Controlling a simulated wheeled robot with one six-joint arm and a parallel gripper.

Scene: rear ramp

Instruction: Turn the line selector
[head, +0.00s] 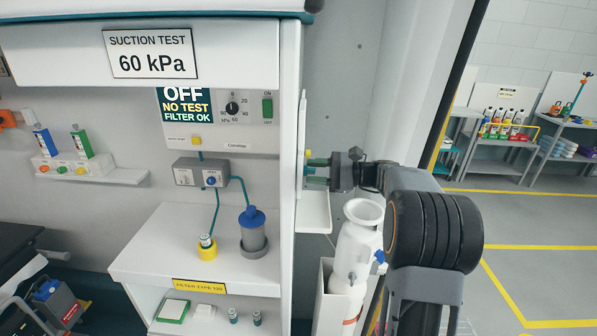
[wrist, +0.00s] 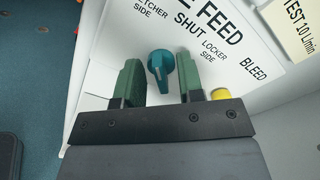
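The line selector is a teal knob (wrist: 161,68) on a white panel (wrist: 215,45) marked FEED, with the words SHUT, LOCKER SIDE, BLEED and a partly cut-off "…TCHER SIDE". My gripper (wrist: 158,82) is open, with one green finger on each side of the knob and a gap to both. I cannot tell how deep the fingertips reach around it. In the head view my gripper (head: 317,171) is at the side of the white cabinet wall; the knob is hidden there.
A yellow button (wrist: 221,94) sits close beside the right finger. Below my gripper in the head view are a small white shelf (head: 314,212) and a white bottle (head: 357,250). The cabinet's front wall edge (head: 290,120) stands just left of the gripper.

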